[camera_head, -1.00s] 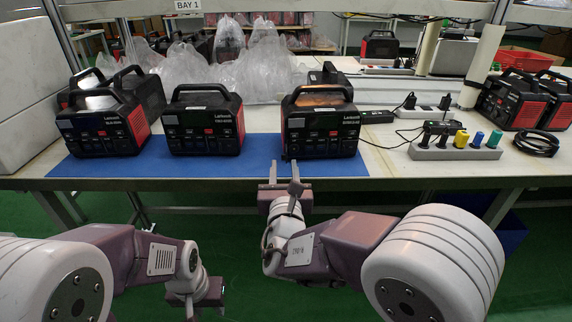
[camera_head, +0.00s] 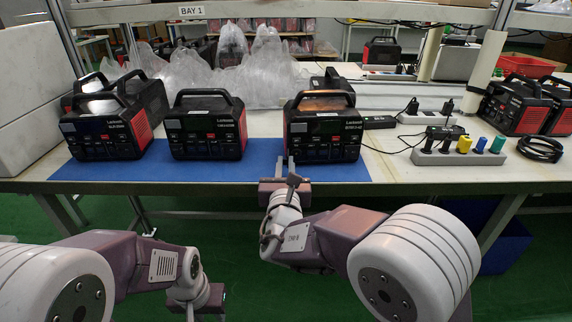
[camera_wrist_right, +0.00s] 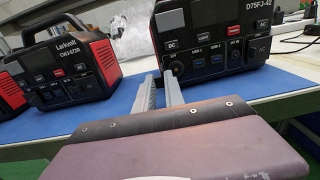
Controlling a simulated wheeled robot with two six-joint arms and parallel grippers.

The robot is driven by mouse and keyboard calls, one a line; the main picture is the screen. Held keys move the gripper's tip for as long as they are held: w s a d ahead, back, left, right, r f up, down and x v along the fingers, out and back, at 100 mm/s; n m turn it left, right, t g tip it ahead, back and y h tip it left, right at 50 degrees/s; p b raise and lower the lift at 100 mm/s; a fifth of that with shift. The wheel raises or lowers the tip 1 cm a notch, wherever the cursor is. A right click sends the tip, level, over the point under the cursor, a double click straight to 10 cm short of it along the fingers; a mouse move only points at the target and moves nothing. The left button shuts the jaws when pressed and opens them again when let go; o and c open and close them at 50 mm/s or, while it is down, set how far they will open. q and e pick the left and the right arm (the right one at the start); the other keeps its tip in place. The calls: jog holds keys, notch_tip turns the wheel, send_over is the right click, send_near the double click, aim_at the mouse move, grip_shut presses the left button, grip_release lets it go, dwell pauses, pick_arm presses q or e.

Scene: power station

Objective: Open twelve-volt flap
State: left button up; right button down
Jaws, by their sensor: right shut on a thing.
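Three black-and-red power stations stand on a blue mat (camera_head: 260,172).
The middle power station (camera_head: 206,125) and the left power station (camera_head: 105,120) stand to the left. A power strip with coloured plugs (camera_head: 458,154) and a coiled black cable (camera_head: 540,149) lie to the right. Clear plastic bags (camera_head: 230,70) are behind.

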aim_at(287, 152)
jog(key=shift+a+r+m+h+p, duration=0.15)
jog(key=shift+a+m+h+p, duration=0.2)
jog(key=shift+m+h+p, duration=0.3)
jog(key=m+g+h+p, duration=0.1)
jog(key=h+p, duration=0.1)
jog(key=a+m+g+h+p, duration=0.1)
jog(key=m+h+p, duration=0.1)
jog(key=h+p, duration=0.1)
jog(key=w+a+m+h+p, duration=0.1)
jog(key=m+h+p, duration=0.1)
jog(key=h, duration=0.1)
jog(key=shift+w+g+p, duration=0.1)
jog(key=shift+g+p, duration=0.2)
jog(key=shift+g, duration=0.1)
jog(key=shift+w+a+m+g+h+p, duration=0.25)
jog(key=shift+m+g+h+p, duration=0.5)
jog(key=shift+h+p, duration=0.25)
jog(key=c, duration=1.5)
grip_release()
